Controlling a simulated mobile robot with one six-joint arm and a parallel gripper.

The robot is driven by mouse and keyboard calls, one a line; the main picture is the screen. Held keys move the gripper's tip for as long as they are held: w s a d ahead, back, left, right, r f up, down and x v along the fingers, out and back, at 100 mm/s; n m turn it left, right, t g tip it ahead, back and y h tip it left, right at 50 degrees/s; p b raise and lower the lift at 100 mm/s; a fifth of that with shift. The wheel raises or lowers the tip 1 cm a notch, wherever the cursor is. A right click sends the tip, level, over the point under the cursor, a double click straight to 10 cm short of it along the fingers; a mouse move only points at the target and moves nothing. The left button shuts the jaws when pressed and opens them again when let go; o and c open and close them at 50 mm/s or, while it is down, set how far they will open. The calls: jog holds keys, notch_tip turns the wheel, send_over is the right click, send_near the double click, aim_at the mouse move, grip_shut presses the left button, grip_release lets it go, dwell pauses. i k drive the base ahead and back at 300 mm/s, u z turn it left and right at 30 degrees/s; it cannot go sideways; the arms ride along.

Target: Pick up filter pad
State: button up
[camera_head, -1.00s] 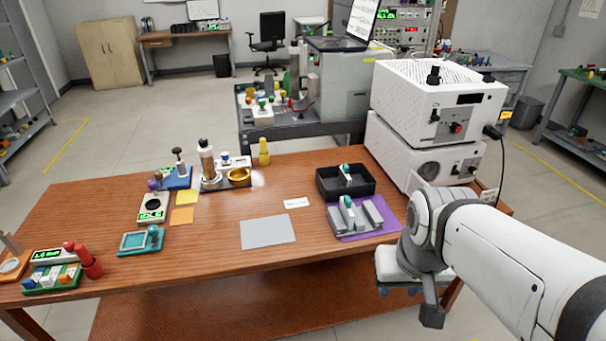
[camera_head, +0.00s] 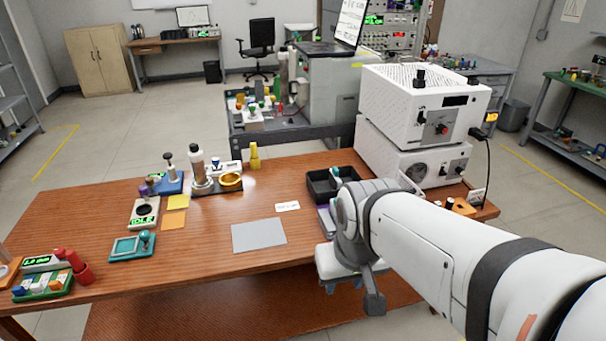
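I cannot tell for certain which thing is the filter pad. A small white piece with a teal top (camera_head: 336,176) stands in the black tray (camera_head: 318,192) at the table's right. A teal-framed flat item with a knob (camera_head: 131,246) lies at the table's left front. My arm crosses the right side, and its wrist end hangs at the table's front right edge, covering most of the purple mat and the grey rack on it. A dark block hangs below the wrist. No fingertips can be made out, so the gripper's opening is unclear.
A grey sheet (camera_head: 259,234) lies mid-table. Yellow (camera_head: 178,202) and orange (camera_head: 173,220) squares lie to its left. Stacked white instruments (camera_head: 424,105) stand at the back right. A bottle (camera_head: 198,168) and a gold dish (camera_head: 230,180) stand at the back. The front middle is clear.

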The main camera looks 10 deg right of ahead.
aim_at(332, 210)
jog(key=z, duration=0.05)
jog(key=i, duration=0.95)
jog(key=u, duration=0.1)
